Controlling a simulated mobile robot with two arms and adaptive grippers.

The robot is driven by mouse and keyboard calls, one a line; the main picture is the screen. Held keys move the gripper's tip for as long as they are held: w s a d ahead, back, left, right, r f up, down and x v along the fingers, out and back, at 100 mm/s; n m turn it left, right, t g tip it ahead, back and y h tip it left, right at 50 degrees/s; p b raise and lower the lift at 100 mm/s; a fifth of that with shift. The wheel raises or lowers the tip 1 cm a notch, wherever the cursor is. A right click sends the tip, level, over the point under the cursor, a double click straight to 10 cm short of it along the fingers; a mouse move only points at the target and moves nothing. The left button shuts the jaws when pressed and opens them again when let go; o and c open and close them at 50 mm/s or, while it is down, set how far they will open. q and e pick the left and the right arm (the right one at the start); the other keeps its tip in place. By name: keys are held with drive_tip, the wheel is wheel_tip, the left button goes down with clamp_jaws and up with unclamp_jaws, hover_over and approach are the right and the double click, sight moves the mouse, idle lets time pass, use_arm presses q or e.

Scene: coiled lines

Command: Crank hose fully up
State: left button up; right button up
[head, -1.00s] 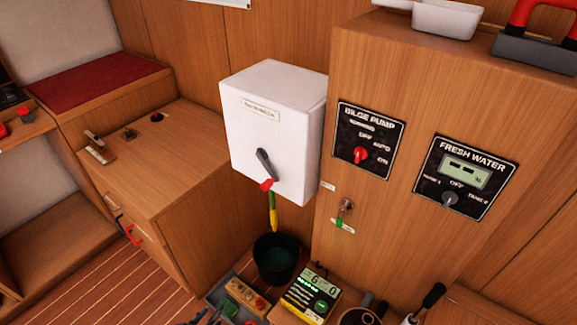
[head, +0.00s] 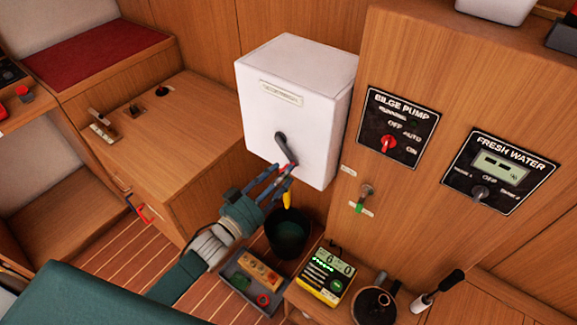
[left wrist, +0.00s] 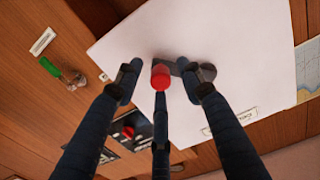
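A white box (head: 290,110) is fixed to the wooden wall, with a dark crank arm (head: 285,148) on its front pointing down and right. The crank's red knob (left wrist: 160,77) shows clearly in the left wrist view; in the head view my fingers partly cover it. My left gripper (head: 278,174) is at the knob, its fingers spread around it and open. Whether any finger touches the knob, I cannot tell. A short yellow hose end (head: 287,200) hangs under the box, partly behind my fingers. My right gripper is not in view.
A black bucket (head: 287,235) stands below the box. A grey tray (head: 241,262) and a yellow meter (head: 325,273) are in front of it. A panel with bilge pump (head: 393,127) and fresh water (head: 498,170) controls is to the right. A small tap (head: 363,198) is beside the box.

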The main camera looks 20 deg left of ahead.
use_arm(q)
drive_tip(key=x, duration=0.3)
drive_tip(key=shift+w+d, duration=0.1)
drive_tip(key=shift+w, duration=0.05)
clamp_jaws()
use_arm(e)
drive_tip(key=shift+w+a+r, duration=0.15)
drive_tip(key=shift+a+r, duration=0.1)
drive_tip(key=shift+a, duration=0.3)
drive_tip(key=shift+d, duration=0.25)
use_arm(q)
drive_tip(key=shift+f+m, duration=0.15)
drive_tip(key=shift+m, duration=0.15)
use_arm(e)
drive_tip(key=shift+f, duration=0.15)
